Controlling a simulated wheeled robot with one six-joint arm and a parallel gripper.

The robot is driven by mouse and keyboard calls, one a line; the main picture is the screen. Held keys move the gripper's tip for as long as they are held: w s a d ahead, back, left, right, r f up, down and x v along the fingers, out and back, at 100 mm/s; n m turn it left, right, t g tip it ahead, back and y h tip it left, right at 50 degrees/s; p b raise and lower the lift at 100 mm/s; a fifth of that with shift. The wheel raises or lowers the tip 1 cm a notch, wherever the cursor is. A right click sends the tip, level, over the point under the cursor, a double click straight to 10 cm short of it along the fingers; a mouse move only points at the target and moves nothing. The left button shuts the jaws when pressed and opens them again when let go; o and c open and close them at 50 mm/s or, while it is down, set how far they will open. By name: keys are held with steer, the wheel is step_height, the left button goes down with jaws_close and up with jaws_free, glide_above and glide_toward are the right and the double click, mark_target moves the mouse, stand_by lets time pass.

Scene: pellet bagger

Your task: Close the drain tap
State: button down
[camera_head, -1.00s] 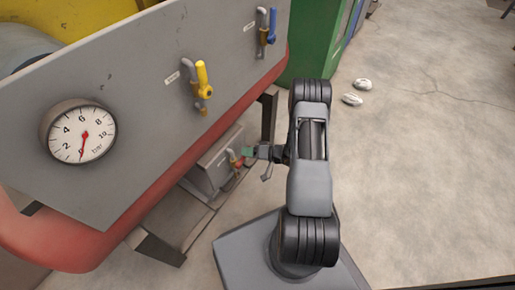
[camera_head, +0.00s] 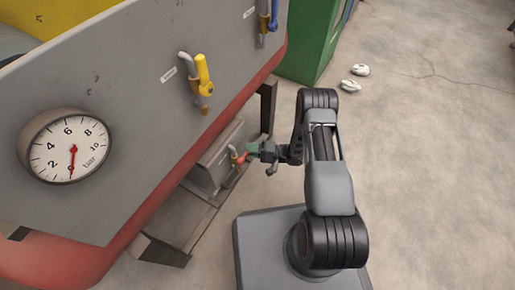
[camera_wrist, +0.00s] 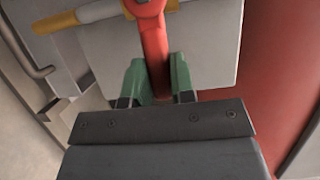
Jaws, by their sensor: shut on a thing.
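The drain tap has a red lever handle (camera_head: 241,159), low under the grey panel, beside a grey box. In the wrist view the red handle (camera_wrist: 154,45) runs down from its pivot on a yellow-brown pipe (camera_wrist: 92,13). My gripper (camera_head: 250,149) reaches it from the right. In the wrist view its green fingertips (camera_wrist: 158,82) stand on both sides of the handle, shut on it. The handle's lower end is partly hidden by the gripper body. In the wrist view the lever lies across the pipe.
A yellow-handled valve (camera_head: 204,75) and a blue-handled valve (camera_head: 273,15) are on the panel (camera_head: 130,110) above. A pressure gauge (camera_head: 66,146) reads near zero. A red beam (camera_head: 180,160) and dark legs border the tap. Open concrete floor (camera_head: 430,180) lies to the right.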

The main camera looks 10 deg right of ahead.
steer(key=shift+s+f, duration=0.1)
steer(key=shift+f, duration=0.05)
steer(key=c, duration=1.2)
jaws_free()
steer(key=shift+c, duration=0.2)
steer(key=shift+d, duration=0.1)
steer(key=p+v, duration=0.3)
steer(key=v, duration=1)
steer(key=shift+d, duration=0.3)
